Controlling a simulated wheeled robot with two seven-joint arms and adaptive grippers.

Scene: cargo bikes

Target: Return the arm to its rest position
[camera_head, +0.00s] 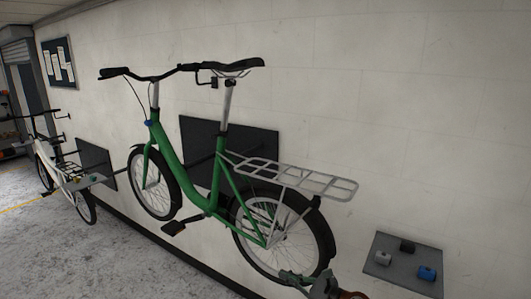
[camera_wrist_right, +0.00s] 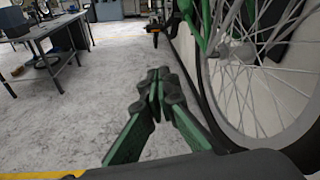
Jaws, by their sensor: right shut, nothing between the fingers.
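My right gripper (camera_head: 292,278) shows at the bottom of the head view, in front of the rear wheel of the green bike (camera_head: 172,165). In the right wrist view the same gripper (camera_wrist_right: 155,82) has its green fingers together at the tips, with nothing between them. The bike's spoked wheel (camera_wrist_right: 262,95) stands close on the right of the fingers there. I cannot tell the exact gap between gripper and wheel. My left gripper is not in view.
The green bike hangs on a dark wall panel (camera_head: 262,150). A grey plate (camera_head: 402,285) with small blocks is on the wall at right. A white bike (camera_head: 48,165) is at far left. A grey table (camera_wrist_right: 45,35) stands across open floor (camera_wrist_right: 110,80).

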